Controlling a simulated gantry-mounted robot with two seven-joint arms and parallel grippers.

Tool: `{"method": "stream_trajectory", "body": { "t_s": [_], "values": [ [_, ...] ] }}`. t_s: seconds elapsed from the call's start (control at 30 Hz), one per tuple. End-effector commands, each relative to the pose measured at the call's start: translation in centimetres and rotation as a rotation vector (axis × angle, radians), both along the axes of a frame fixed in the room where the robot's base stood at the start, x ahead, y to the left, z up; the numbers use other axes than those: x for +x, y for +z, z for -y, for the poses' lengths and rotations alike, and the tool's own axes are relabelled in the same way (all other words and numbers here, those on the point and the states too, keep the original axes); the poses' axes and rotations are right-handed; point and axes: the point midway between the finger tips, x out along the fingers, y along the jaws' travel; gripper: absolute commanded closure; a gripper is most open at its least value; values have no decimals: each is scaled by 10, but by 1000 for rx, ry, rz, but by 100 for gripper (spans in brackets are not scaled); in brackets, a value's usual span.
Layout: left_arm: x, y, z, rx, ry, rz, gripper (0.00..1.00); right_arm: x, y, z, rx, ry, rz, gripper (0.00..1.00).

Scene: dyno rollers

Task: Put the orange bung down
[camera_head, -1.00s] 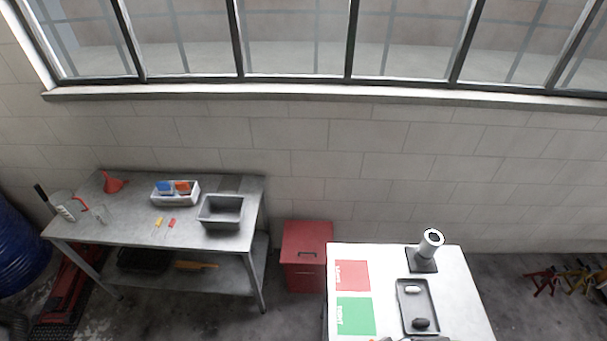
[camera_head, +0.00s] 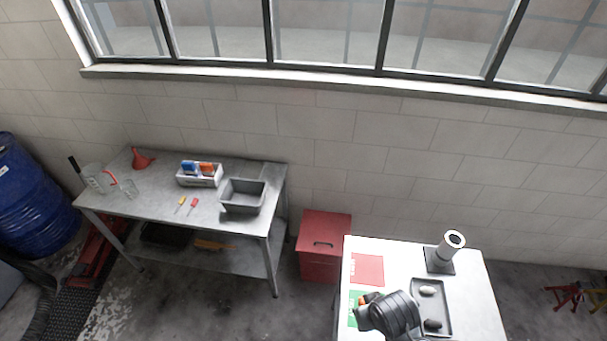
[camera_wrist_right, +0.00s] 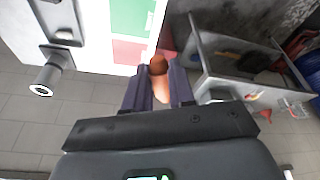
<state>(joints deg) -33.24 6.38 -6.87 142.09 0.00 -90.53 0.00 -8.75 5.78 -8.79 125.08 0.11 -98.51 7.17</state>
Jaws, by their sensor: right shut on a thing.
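The orange bung (camera_wrist_right: 159,68) is between the fingers of my right gripper (camera_wrist_right: 160,85), which is shut on it, in the right wrist view. In the head view the orange bung (camera_head: 364,300) shows as a small orange spot at the tip of my right gripper (camera_head: 362,306). It is over the green mat (camera_head: 354,296) near the left edge of the white table, and I cannot tell how high. A red mat (camera_head: 368,269) lies just behind the green one. My left gripper is not in view.
On the white table (camera_head: 405,254), a dark tray (camera_head: 443,312) holds a pale and a dark object. A white cylinder on a dark stand (camera_head: 440,264) is behind it. A red cabinet (camera_head: 325,262) stands left. A grey workbench (camera_head: 165,213) carries bins and tools.

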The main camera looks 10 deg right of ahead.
Motion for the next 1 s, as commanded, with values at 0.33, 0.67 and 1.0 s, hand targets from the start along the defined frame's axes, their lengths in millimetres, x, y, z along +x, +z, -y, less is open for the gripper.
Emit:
{"method": "stream_trajectory", "body": {
  "t_s": [0.33, 0.67, 1.0],
  "values": [
    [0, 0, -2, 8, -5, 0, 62, 56, 23, -4, -2, -55, 2, 100],
    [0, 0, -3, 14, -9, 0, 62, 61, 26, -4, -7, -59, 0, 100],
    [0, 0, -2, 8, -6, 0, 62, 61, 25, -5, -6, -58, 1, 100]
  ]
}}
